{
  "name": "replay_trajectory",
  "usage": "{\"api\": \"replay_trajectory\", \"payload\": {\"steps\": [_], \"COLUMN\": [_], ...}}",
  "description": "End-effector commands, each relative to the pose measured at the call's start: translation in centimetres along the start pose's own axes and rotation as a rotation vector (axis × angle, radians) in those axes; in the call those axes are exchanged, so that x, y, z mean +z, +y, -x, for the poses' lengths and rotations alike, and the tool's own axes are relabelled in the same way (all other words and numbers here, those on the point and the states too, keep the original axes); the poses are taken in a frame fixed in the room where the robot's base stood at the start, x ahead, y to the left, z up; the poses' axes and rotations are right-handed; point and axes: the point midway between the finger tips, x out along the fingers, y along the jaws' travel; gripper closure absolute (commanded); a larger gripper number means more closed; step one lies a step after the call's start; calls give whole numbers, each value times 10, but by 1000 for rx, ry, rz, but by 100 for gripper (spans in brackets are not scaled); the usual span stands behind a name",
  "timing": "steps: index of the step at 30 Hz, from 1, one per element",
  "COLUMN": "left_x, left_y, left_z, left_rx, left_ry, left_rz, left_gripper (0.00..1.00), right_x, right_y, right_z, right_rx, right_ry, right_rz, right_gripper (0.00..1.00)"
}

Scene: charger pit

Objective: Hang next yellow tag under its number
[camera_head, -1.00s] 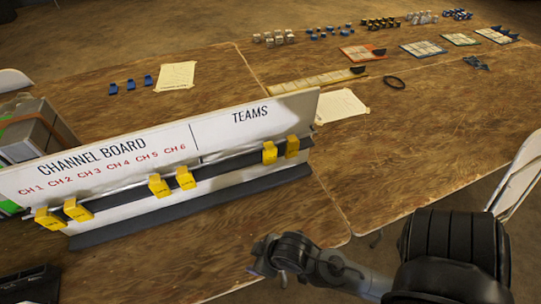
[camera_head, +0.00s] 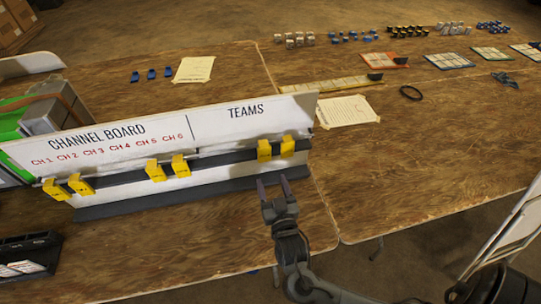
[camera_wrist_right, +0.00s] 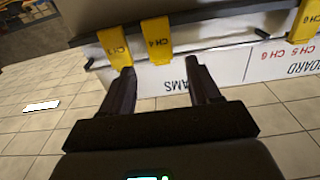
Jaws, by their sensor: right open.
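The white channel board (camera_head: 215,121) stands at the left of the table in the head view. Two yellow tags hang below CH 1 (camera_head: 55,189) and CH 2 (camera_head: 81,184). Two more hang below CH 5 (camera_head: 155,171) and CH 6 (camera_head: 181,165). The rail below CH 3 and CH 4 shows no tag. Two tags hang under TEAMS, a left one (camera_head: 264,150) and a right one (camera_head: 287,146). My right gripper (camera_head: 273,184) is open and empty, just in front of and below these two. The wrist view shows them, upside down, just beyond its fingertips (camera_wrist_right: 160,70). My left gripper is out of view.
A black tray (camera_head: 28,258) sits at the front left corner. Several small devices line the far edge. A white chair (camera_head: 515,235) stands at the right.

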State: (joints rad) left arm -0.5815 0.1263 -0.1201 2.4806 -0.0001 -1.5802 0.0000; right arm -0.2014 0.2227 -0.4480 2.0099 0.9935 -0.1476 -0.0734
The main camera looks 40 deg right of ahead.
Motion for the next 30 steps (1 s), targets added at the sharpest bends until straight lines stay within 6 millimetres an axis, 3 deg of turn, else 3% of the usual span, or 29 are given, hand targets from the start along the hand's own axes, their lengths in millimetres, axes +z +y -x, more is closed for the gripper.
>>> {"api": "replay_trajectory", "payload": {"steps": [10,18,30], "left_x": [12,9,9], "left_y": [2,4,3], "left_z": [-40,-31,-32], "left_rx": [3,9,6], "left_ry": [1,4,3], "left_rz": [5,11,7], "left_gripper": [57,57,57], "right_x": [5,1,2], "right_y": [1,0,0], "right_z": [-62,-103,-118], "right_rx": [1,1,-1], "right_ry": [4,-3,-3], "right_rz": [0,-1,0], "right_gripper": [38,38,38]}}
